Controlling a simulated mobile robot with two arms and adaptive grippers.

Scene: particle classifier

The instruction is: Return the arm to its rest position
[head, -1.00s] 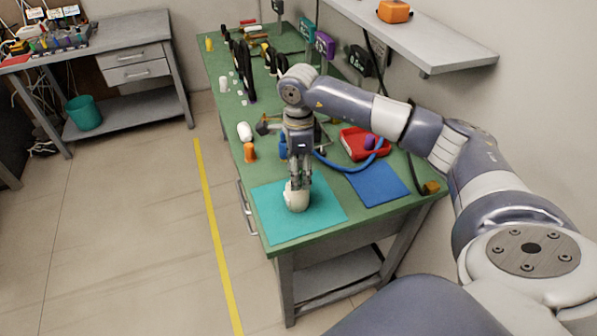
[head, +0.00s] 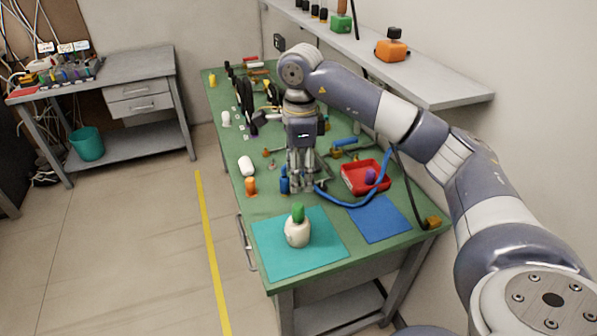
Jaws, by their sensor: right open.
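My right gripper (head: 301,186) is open and hangs pointing down over the green workbench (head: 226,90), behind the teal mat. A cream bottle with a green cap (head: 297,231) stands upright on the teal mat (head: 277,262), apart from the gripper. A blue bottle (head: 284,182) is right beside the gripper's fingers, and I cannot tell whether they touch. My right arm reaches in from the right, bent at the elbow. My left gripper is not in view.
A red tray (head: 352,186) with a purple item, a blue mat (head: 378,220) and a blue hose (head: 352,204) lie right of the gripper. An orange bottle (head: 251,186) and a white bottle (head: 246,166) stand left. A wall shelf (head: 440,92) overhangs the bench's right side.

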